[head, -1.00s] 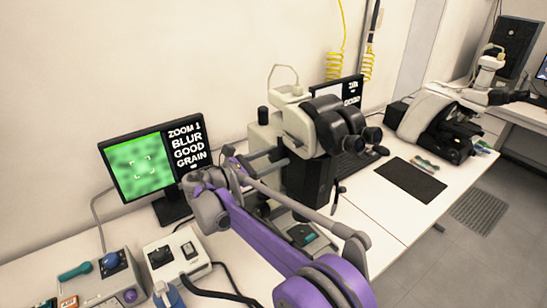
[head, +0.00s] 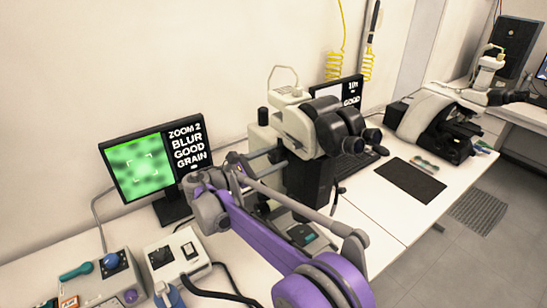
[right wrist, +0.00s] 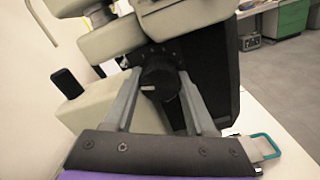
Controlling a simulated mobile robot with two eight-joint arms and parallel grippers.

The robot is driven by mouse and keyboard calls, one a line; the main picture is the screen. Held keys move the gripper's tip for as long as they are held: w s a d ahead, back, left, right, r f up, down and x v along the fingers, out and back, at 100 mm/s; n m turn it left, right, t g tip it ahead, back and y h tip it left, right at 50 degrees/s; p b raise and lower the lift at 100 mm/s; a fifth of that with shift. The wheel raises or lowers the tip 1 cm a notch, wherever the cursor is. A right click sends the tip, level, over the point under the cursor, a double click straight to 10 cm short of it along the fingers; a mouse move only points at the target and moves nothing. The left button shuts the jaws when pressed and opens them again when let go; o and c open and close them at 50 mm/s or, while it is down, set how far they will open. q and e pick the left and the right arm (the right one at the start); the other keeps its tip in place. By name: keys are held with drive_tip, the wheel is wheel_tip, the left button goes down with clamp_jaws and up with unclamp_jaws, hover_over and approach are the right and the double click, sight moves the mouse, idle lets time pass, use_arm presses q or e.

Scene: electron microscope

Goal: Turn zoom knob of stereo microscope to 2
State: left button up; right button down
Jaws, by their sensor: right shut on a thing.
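The stereo microscope (head: 297,122), pale with black eyepieces, stands upright on the bench in the middle of the head view. Its black zoom knob (right wrist: 160,84) shows in the right wrist view under the pale microscope head. My right gripper (right wrist: 158,92) has a grey finger on each side of the knob and is shut on it. In the head view my right gripper (head: 277,152) reaches the microscope's left side, and the knob itself is hard to make out there. The monitor (head: 154,165) reads ZOOM 2, BLUR, GOOD, GRAIN beside a blurred green picture. My left gripper is not in view.
A second screen (head: 352,92) is partly hidden behind the microscope. Control boxes (head: 174,258) with cables stand at the lower left. A black mat (head: 411,180) and another microscope (head: 438,122) lie to the right. My purple right arm crosses the bench front.

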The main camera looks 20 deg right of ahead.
drive_tip(key=shift+m, duration=1.2)
drive_tip(key=shift+c, duration=1.1)
unclamp_jaws()
drive_tip(key=v, duration=1.1)
drive_tip(key=shift+b, duration=0.45)
